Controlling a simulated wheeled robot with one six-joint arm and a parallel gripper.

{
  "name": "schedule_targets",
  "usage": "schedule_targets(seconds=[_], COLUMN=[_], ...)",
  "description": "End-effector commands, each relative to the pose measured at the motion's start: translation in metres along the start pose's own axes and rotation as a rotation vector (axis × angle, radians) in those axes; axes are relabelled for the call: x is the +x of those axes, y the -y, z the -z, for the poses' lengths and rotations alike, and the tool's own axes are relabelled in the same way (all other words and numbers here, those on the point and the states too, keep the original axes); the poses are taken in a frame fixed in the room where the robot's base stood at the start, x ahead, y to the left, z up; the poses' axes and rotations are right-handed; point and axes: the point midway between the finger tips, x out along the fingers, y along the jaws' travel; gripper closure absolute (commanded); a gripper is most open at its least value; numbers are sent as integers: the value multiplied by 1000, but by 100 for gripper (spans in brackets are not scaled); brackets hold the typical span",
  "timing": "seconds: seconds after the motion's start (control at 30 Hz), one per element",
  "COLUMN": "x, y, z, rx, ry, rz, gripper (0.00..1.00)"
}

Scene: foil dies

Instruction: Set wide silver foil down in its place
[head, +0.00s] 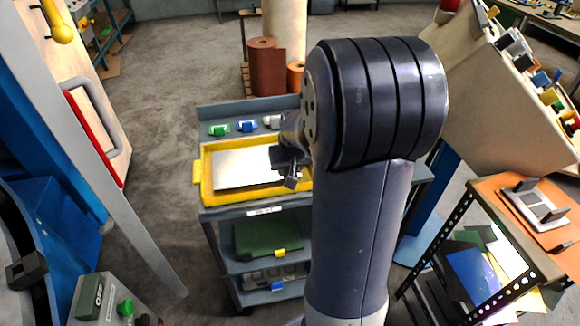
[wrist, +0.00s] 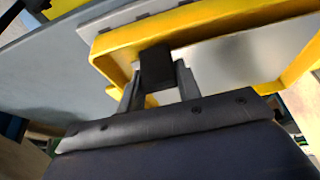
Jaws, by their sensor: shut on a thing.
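The wide silver foil (head: 240,168) shows as a flat, pale, shiny sheet within the yellow tray (head: 207,192) on top of a grey cart. My gripper (head: 291,176) is at the sheet's right part, low over the tray. In the wrist view my gripper (wrist: 160,88) is shut with a dark block between its fingers, at the edge of the yellow tray (wrist: 120,42); the silver sheet (wrist: 235,58) spreads behind it. The block seems to be the foil's grip, but the join is hidden. I cannot tell whether the sheet touches the tray floor. My arm hides the right side.
Small green (head: 219,129), blue (head: 247,126) and white pieces stand along the cart's back edge. A lower shelf holds a green case (head: 258,237). A slanted rack (head: 490,90) and a side table (head: 530,215) are at right. Brown rolls (head: 266,68) stand behind the cart.

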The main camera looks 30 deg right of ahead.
Motion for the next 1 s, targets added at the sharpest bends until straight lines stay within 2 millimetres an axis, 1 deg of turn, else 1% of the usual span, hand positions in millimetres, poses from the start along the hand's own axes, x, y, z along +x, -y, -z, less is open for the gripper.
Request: schedule_targets(seconds=[0.27,0.9,0.93,1.0], x=[0,11,10,10], y=[0,0,0,0], z=[0,-4,-4,-4], rx=[0,0,0,0], ry=[-1,-1,-1,-1], rz=[0,0,0,0], gripper=[96,96,65,59])
